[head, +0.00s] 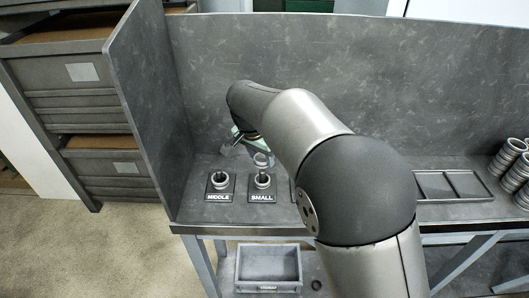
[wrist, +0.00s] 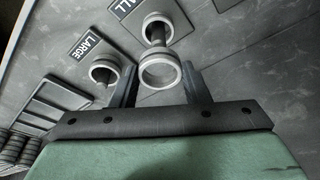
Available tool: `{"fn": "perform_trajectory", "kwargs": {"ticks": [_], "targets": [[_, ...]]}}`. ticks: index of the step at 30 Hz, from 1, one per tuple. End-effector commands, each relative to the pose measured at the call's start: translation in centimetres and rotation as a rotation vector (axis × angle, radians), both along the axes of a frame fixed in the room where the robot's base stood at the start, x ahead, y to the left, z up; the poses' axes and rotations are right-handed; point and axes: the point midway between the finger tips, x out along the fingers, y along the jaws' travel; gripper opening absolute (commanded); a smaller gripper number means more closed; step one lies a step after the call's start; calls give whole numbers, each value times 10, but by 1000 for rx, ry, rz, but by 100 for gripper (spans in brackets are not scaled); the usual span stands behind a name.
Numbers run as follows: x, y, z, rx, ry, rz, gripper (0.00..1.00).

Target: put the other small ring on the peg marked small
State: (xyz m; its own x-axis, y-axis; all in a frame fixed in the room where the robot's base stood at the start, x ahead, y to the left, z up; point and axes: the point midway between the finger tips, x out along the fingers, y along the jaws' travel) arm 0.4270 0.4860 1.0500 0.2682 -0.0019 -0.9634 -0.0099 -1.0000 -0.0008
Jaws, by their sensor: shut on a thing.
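My gripper (wrist: 160,78) is shut on a small pale metal ring (wrist: 160,70), one finger on each side of it. In the head view the ring (head: 262,159) hangs just above the peg marked small (head: 262,174). In the wrist view the small peg (wrist: 157,34) points toward the held ring and its tip meets the ring's edge; I cannot tell whether it enters the opening. Another ring (wrist: 172,22) sits around the base of the small peg. My arm partly hides the gripper in the head view.
The middle peg (head: 218,181) stands left of the small peg with a ring on it. The large peg (wrist: 104,71) also carries a ring. A divided tray (head: 452,186) and stacked rings (head: 515,165) are at the right. Grey walls (head: 150,100) bound the bench left and back.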

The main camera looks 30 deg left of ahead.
Motion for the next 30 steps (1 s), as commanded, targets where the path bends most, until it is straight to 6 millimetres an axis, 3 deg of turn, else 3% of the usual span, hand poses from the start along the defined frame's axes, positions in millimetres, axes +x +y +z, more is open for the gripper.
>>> {"fn": "perform_trajectory", "kwargs": {"ticks": [15,30], "targets": [[0,0,-50,-1,0,1,18],[0,0,-53,0,0,1,18]]}}
